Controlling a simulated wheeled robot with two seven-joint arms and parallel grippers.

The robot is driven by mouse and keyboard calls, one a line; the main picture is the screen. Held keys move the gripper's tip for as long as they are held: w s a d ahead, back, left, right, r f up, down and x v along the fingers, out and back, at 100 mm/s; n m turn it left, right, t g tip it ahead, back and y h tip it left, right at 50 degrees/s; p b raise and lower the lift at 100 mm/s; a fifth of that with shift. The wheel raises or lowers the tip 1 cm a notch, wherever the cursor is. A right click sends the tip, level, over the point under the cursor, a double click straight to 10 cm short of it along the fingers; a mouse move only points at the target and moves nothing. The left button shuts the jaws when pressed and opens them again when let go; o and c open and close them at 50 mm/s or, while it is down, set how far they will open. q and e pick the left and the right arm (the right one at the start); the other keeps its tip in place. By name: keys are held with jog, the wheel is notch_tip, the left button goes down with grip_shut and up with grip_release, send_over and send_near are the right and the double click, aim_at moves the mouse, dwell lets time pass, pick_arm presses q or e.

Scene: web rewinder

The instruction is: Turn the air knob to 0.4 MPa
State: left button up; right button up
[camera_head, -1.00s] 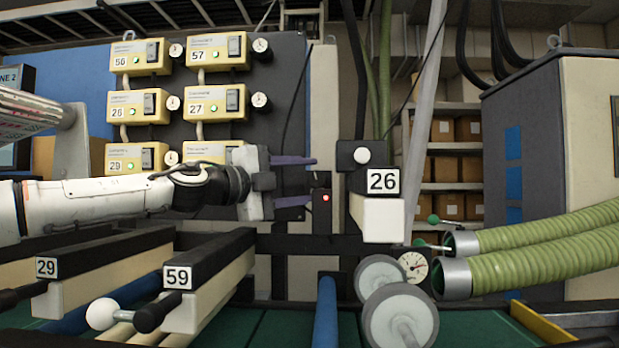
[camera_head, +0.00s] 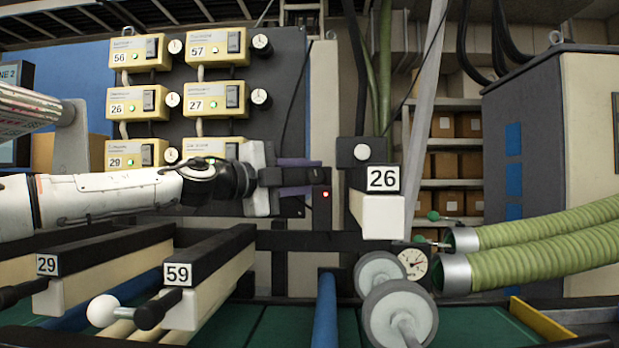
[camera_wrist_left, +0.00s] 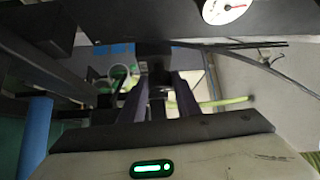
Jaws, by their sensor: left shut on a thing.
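My left arm comes in from the left in the head view. Its left gripper (camera_head: 318,177) points right, beside a black post with a red light (camera_head: 325,195). In the left wrist view, its purple fingers (camera_wrist_left: 161,92) close on a dark part, which looks like the air knob (camera_wrist_left: 156,68). The knob is hidden behind the gripper in the head view. A round white gauge (camera_head: 413,263) sits below the box marked 26; it also shows at the top of the left wrist view (camera_wrist_left: 228,8). Its scale is too small to read. My right gripper is not in view.
The block marked 26 (camera_head: 383,215) and grey rollers (camera_head: 400,315) stand right of the gripper. Green hoses (camera_head: 540,240) run at the right. Bars marked 29 and 59 (camera_head: 205,280) lie below the arm. Yellow control boxes (camera_head: 217,100) hang behind.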

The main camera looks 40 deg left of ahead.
pick_arm(q)
jog(key=shift+r+m+g, duration=0.2)
jog(key=shift+m+g, duration=0.5)
jog(key=m+g+y, duration=0.1)
jog(key=m+g, duration=0.1)
jog(key=g, duration=0.1)
jog(key=shift+w+r+m+y, duration=0.1)
jog(key=shift+r+m+y, duration=0.1)
jog(key=shift+m+y, duration=0.15)
jog(key=shift+w+d+r+m+g+y, duration=0.1)
jog(key=shift+d+m+g+y, duration=0.05)
jog(key=shift+m+g+y, duration=0.6)
jog(key=shift+d+r+m+g+y, duration=0.1)
jog(key=shift+m+g+y, duration=0.4)
jog(key=shift+g+y, duration=0.35)
jog(key=o, duration=1)
jog(key=shift+o, duration=0.2)
jog(key=shift+r, duration=0.1)
